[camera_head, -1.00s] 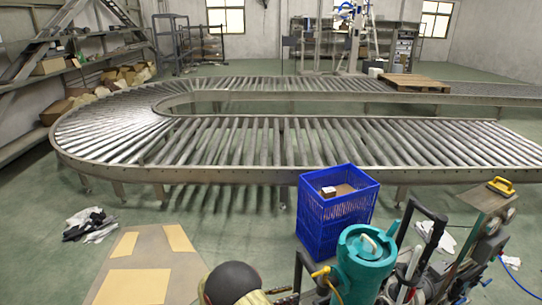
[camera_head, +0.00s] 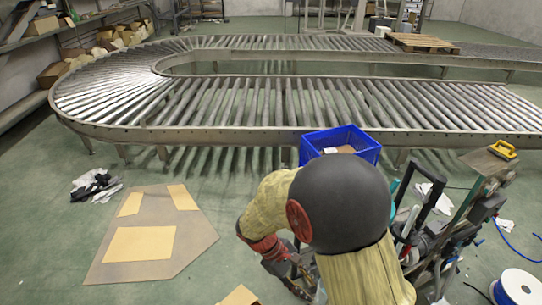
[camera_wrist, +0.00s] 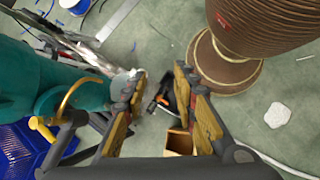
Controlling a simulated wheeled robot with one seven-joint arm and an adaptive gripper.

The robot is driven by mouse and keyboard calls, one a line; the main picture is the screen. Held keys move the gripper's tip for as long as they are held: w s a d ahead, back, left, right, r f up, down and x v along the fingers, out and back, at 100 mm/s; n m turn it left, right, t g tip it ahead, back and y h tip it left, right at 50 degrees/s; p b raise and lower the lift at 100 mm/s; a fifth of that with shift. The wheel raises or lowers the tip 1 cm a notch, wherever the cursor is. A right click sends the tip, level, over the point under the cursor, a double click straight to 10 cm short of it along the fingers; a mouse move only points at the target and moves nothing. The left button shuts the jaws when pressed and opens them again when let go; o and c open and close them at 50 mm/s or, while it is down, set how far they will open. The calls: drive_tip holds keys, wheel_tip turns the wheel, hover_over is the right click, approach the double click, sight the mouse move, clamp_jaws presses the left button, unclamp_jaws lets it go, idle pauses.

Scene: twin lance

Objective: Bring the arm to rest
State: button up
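My arm, with tan covering and a large dark round joint, stands in the lower middle of the head view. My gripper (camera_head: 292,272) hangs low beside it, partly hidden by the arm. In the wrist view my gripper (camera_wrist: 160,82) has its two wood-coloured fingers apart, with no object held between them.
A blue crate (camera_head: 312,142) stands behind my arm. In the wrist view a teal canister (camera_wrist: 55,85) is close on the left and a ribbed brown drum (camera_wrist: 265,25) close on the right. Clutter with a yellow-handled tool (camera_head: 503,149) stands right. A roller conveyor (camera_head: 280,100) runs behind.

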drive_tip(key=s+d+r+m+t+y, duration=0.2)
drive_tip(key=s+d+r+m, duration=0.1)
drive_tip(key=r, duration=0.5)
drive_tip(key=s+d+r+m+t+y, duration=0.2)
drive_tip(key=s+d+r+m+t, duration=0.1)
drive_tip(key=r, duration=0.6)
drive_tip(key=s+d+r+m+t+y, duration=0.2)
drive_tip(key=s+r, duration=0.4)
drive_tip(key=r, duration=0.3)
drive_tip(key=m+t+y, duration=0.1)
drive_tip(key=m, duration=0.1)
drive_tip(key=shift+s+d+m, duration=0.25)
drive_tip(key=shift+d+m, duration=0.05)
drive_tip(key=shift+d, duration=0.1)
